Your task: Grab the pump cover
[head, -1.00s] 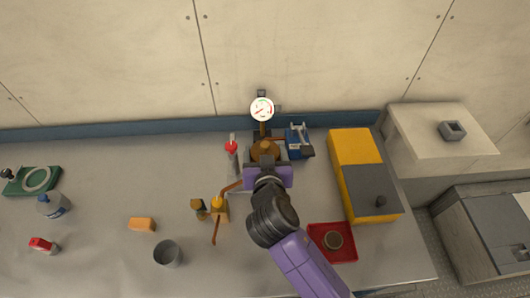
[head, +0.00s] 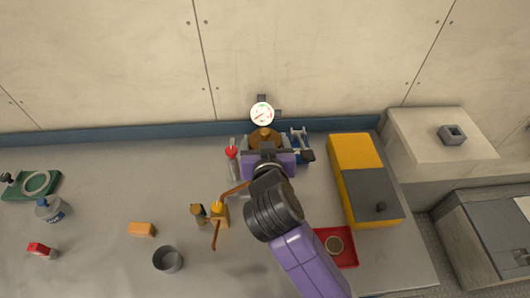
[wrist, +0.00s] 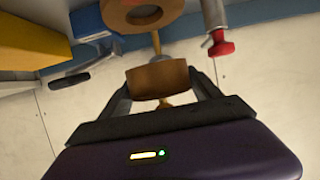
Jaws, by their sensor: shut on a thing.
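The pump cover (wrist: 158,84), a brown disc with a brass knob, is between the fingers of my gripper (wrist: 163,80) in the wrist view. My gripper is shut on it. Behind the cover in the wrist view is a brown ring with a dark opening (wrist: 118,14), apparently the pump body, and a gap shows between them. In the head view my gripper (head: 267,153) is at the pump under the round white gauge (head: 262,113). There the cover and the pump body overlap, and my purple hand hides part of them.
A red-topped grey fitting (head: 231,152) stands close left of my gripper, and a blue vise-like tool (head: 300,140) close right. A yellow box with a grey lid (head: 355,150) stands further right. A red tray (head: 352,262) holding a ring is near the front.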

